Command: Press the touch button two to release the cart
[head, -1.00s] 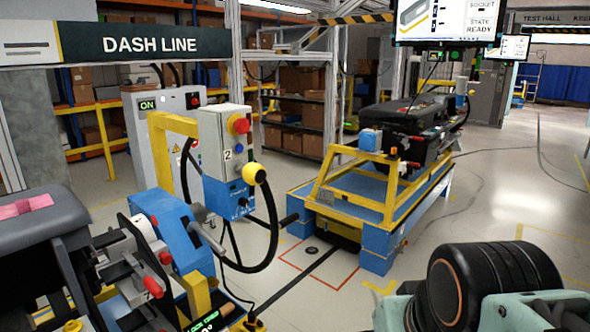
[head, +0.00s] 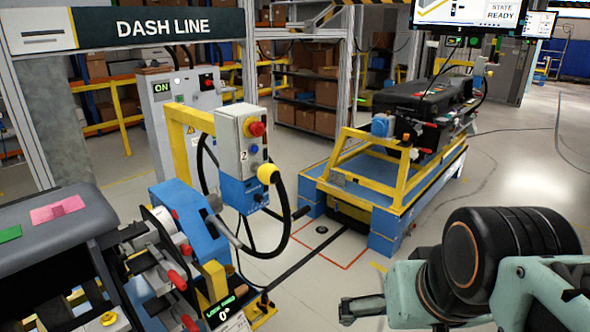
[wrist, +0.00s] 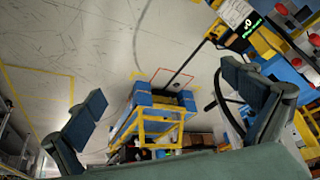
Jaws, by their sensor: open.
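The grey control box (head: 229,150) marked 2 stands on a yellow post at centre left in the head view. It has a red mushroom knob (head: 256,128) and a small blue button (head: 254,149). Its lower part is blue, with a yellow ball (head: 268,173) beside it. The blue and yellow cart (head: 362,192) stands behind to the right, carrying a black dashboard module (head: 437,105). The cart shows upside down in the wrist view (wrist: 150,115). My gripper (head: 362,308) is low at right, apart from the box. Its fingers are spread and empty in the wrist view (wrist: 163,88).
A dashboard stand (head: 150,255) with red-handled clamps fills the lower left. A black hose (head: 278,225) loops below the box. A grey cabinet (head: 180,110) reading ON stands behind. Open floor (head: 500,200) lies right of the cart.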

